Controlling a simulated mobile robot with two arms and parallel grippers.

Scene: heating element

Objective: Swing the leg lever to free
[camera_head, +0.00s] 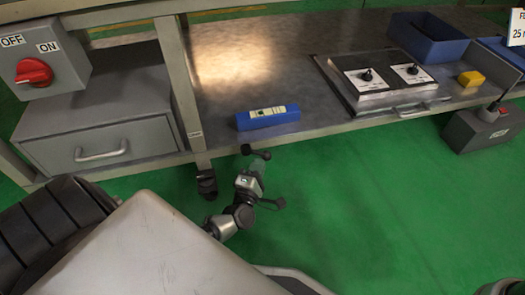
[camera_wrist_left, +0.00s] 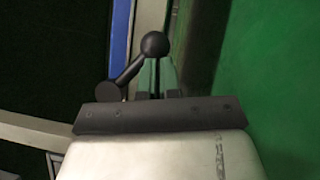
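The leg lever is a black lever with a round ball knob (camera_head: 246,150), beside the bench leg in the head view. In the left wrist view the ball knob (camera_wrist_left: 155,45) is at upper middle, and its arm slants down left to a round black end (camera_wrist_left: 108,92). My left gripper (camera_head: 253,172) is right at the lever, below the bench's front edge. In the left wrist view its fingers (camera_wrist_left: 158,90) are partly hidden by the lever and the dark mount. I cannot tell whether they touch or grip it. My right gripper does not show.
The bench leg ends in a black foot (camera_head: 207,185) left of my left gripper. A blue box (camera_head: 268,117) lies near the bench edge above. A grey drawer unit (camera_head: 103,145) is at left, with a red switch (camera_head: 34,72) above.

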